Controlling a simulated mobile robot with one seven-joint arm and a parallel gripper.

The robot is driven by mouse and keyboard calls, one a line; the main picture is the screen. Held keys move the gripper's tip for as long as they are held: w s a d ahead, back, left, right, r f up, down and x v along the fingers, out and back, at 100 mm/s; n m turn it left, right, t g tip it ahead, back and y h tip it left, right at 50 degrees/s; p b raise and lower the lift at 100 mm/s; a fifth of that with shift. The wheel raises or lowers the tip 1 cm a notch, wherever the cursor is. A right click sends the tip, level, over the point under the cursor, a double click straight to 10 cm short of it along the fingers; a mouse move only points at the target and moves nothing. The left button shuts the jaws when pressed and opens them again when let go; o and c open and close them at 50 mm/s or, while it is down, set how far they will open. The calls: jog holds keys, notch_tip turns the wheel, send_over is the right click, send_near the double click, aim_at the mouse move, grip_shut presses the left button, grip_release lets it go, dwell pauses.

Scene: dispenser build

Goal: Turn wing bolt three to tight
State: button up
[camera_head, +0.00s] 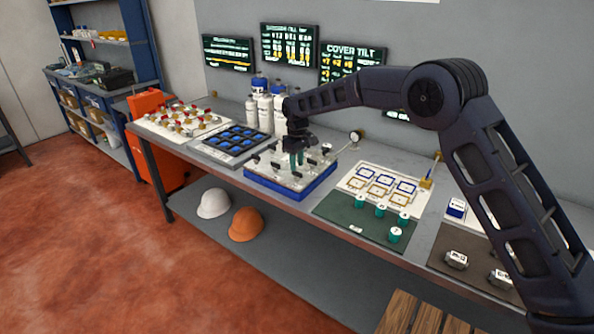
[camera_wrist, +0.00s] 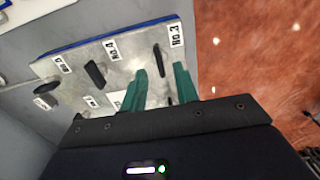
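A pale metal plate (camera_wrist: 130,62) on a blue base carries several dark wing bolts with printed labels; in the head view the plate on its blue base (camera_head: 262,186) sits on the workbench. The "NO.3" label (camera_wrist: 177,36) is at the plate's edge. A slim dark wing bolt (camera_wrist: 158,58) stands beside it, which I take as wing bolt three. My gripper (camera_wrist: 161,72) has two green fingers spread apart, with the bolt in line with the gap between them. Contact cannot be told. In the head view my gripper (camera_head: 296,160) is over the plate and partly hides it.
Another wing bolt (camera_wrist: 95,74) is near the "NO.4" label (camera_wrist: 113,50). A dark tray with blue pieces (camera_head: 236,142) lies left of the plate and a gauge (camera_head: 355,136) stands behind it. White bottles (camera_head: 265,110) stand behind.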

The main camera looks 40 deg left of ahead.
aim_at(297, 176)
jog(key=shift+f, duration=1.8)
jog(key=shift+c, duration=0.2)
grip_shut()
